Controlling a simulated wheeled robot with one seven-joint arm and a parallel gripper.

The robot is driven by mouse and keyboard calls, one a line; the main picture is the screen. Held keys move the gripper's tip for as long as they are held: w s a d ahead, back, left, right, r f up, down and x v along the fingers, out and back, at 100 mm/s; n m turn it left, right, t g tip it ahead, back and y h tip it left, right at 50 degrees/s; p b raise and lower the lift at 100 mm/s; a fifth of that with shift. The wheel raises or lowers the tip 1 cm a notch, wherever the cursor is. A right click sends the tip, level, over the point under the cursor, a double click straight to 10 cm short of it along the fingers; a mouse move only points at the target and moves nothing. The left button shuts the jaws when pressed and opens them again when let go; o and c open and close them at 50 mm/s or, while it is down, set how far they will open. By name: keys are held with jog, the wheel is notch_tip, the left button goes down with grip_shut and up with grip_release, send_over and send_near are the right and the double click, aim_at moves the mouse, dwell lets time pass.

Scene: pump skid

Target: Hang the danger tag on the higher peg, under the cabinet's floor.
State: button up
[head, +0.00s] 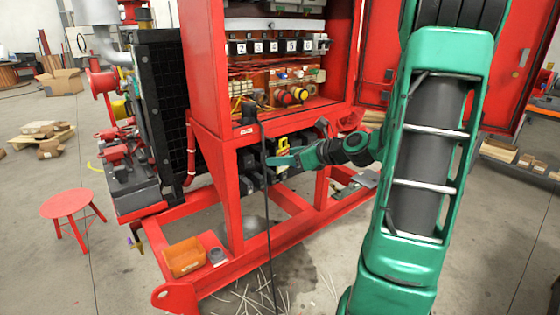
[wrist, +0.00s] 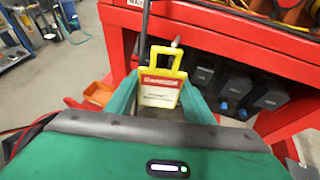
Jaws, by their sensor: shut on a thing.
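The danger tag (wrist: 160,88) is a yellow plate with a red label and an open, handle-like top. My gripper (wrist: 158,104) is shut on its lower part, with a green finger on either side. The tag stands roughly upright, below and in front of the red cabinet's floor edge (wrist: 240,28). A small pale tip (wrist: 176,42) shows just above the tag's top bar; it may be a peg, but I cannot tell which one or whether it touches the tag. In the head view my gripper (head: 283,160) reaches left under the cabinet, with the yellow tag (head: 282,145) above it.
A black cable (head: 266,200) hangs from the cabinet front, close to the gripper; it also passes behind the tag in the wrist view (wrist: 144,30). Dark blocks with blue parts (wrist: 232,90) sit under the cabinet. An orange bin (head: 184,257) stands on the red skid frame.

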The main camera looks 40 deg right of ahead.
jog(key=shift+w+a+f, duration=0.1)
jog(key=shift+w+f, duration=0.1)
jog(key=shift+w, duration=0.9)
jog(key=shift+w+d+f, duration=0.1)
jog(key=shift+w+f, duration=0.15)
jog(key=shift+w, duration=0.9)
jog(key=shift+w+a+f, duration=0.1)
jog(key=shift+w+f, duration=0.1)
jog(key=shift+w, duration=0.9)
jog(key=o, duration=1.1)
jog(key=shift+o, duration=0.2)
jog(key=shift+s, duration=0.1)
jog(key=v, duration=1)
jog(key=shift+s, duration=0.2)
